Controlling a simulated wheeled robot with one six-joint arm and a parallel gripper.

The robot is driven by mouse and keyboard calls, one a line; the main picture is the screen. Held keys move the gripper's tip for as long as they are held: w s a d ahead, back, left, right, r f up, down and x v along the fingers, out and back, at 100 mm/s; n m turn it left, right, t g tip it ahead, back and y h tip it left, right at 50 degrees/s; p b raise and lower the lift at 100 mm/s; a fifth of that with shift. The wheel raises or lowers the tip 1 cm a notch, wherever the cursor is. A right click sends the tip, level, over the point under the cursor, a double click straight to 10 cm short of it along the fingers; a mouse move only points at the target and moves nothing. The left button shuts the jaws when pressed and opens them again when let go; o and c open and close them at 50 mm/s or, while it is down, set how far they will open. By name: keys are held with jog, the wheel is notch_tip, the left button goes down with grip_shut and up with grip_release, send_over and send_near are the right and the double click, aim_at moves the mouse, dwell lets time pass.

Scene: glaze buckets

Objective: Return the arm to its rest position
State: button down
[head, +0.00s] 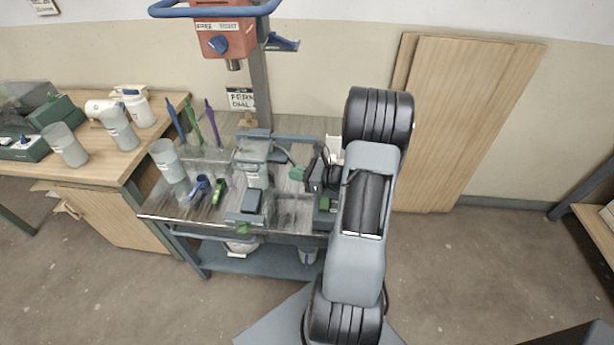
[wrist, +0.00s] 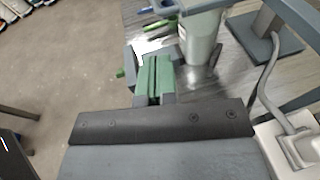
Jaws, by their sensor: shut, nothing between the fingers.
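My arm (head: 365,205) rises in front of the bench and bends down at its upper joint. My gripper (head: 297,173) is over the right part of the metal-topped bench, to the right of the grey bucket (head: 252,170) under the mixer. In the wrist view my gripper (wrist: 153,78) shows its two green-padded fingers together, with nothing between them. The bucket (wrist: 202,38) stands just beyond the fingertips, to the right; I cannot tell the exact gap.
The orange mixer head (head: 226,38) hangs on a grey post behind the bench (head: 285,218). Grey cups, coloured tools and a white box with a cable (wrist: 288,145) are nearby. A wooden table (head: 100,165) stands left, wooden boards (head: 470,120) lean right.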

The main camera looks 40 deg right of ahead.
jog(key=s+a+n+g+h, duration=0.3)
jog(key=s+a+n+g, duration=0.4)
jog(key=s+n+g, duration=0.75)
jog(key=a+r+n+t+h, duration=0.5)
jog(key=a+r+n, duration=0.4)
jog(key=r+n, duration=0.3)
jog(key=shift+w+a+r+n+h, duration=0.2)
jog(key=shift+w+n+h, duration=0.3)
jog(key=shift+n, duration=0.75)
jog(key=shift+s, duration=0.15)
